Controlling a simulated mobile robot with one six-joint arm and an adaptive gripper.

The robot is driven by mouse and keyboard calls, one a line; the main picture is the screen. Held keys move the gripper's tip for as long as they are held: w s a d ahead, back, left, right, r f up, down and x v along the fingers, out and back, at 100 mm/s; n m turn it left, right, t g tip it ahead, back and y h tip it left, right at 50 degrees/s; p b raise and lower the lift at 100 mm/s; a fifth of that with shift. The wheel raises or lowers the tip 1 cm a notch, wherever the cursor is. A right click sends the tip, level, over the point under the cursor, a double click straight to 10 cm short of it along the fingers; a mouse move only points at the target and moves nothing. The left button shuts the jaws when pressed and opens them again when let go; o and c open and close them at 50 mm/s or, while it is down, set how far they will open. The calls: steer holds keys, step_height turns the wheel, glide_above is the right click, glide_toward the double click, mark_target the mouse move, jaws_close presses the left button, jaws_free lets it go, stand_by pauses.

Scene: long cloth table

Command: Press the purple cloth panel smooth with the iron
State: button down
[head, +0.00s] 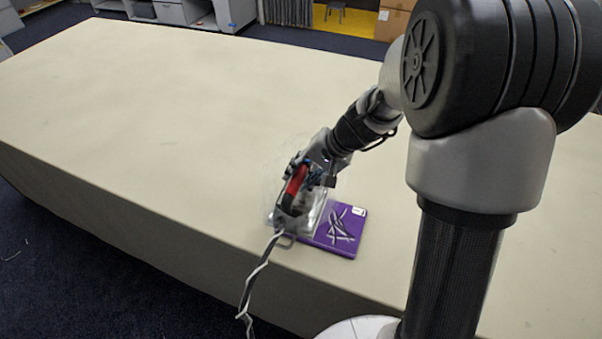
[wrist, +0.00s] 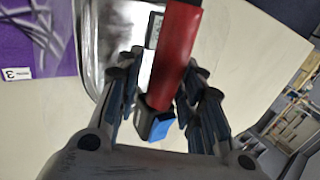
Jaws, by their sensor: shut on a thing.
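The purple cloth panel (head: 345,228) lies flat near the table's front edge in the head view. Pale crease-like strips show across it, with a small white label at its far right corner. It also shows at the upper left of the wrist view (wrist: 22,52). My gripper (head: 303,180) is shut on the red handle of the iron (head: 295,182). The iron's handle (wrist: 174,55) passes between my fingers in the wrist view. The iron sits at the panel's left side in the head view. Whether its underside touches the panel or the table is hidden.
A cord (head: 252,285) hangs from the iron over the front edge of the long cream table (head: 180,110). The table is bare to the left and behind. Cabinets (head: 180,10) and boxes (head: 392,20) stand beyond its far end.

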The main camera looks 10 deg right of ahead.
mark_target(301, 196)
steer(key=shift+s+f+b, duration=0.1)
steer(key=shift+f+b, duration=0.7)
steer(key=shift+f, duration=0.1)
steer(key=shift+f+b, duration=1.2)
steer(key=shift+f, duration=0.5)
steer(key=shift+f+b, duration=0.65)
steer(key=shift+b, duration=0.1)
steer(key=shift+s+f, duration=0.1)
steer(key=shift+f, duration=0.1)
stand_by(0.7)
steer(key=shift+r, duration=0.15)
steer(key=shift+r+p, duration=2.45)
steer(key=shift+r, duration=1.1)
